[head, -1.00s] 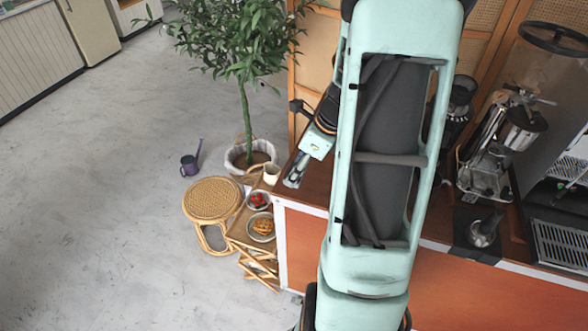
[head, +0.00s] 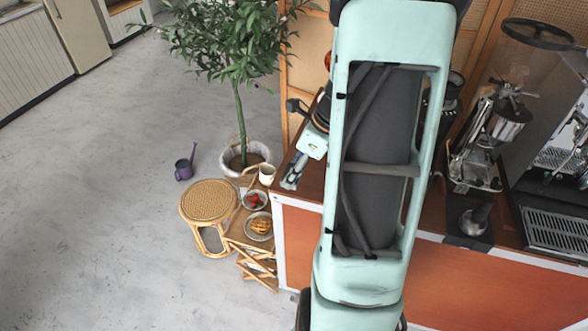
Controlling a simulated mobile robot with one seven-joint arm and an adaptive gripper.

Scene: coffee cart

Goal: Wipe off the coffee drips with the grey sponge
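My gripper (head: 292,176) is over the left end of the brown counter (head: 309,187), low and close to its top. Its fingers are small and partly seen, so I cannot tell whether they are open or shut or hold anything. The grey sponge is not visible. No coffee drips can be made out. My arm hides the middle of the counter.
A coffee grinder (head: 490,140), a dark tamper-like item (head: 475,218) and an espresso machine (head: 555,225) stand right of my arm. Left of the counter are a wicker stool (head: 208,201), a potted tree (head: 240,110) and a small table with plates.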

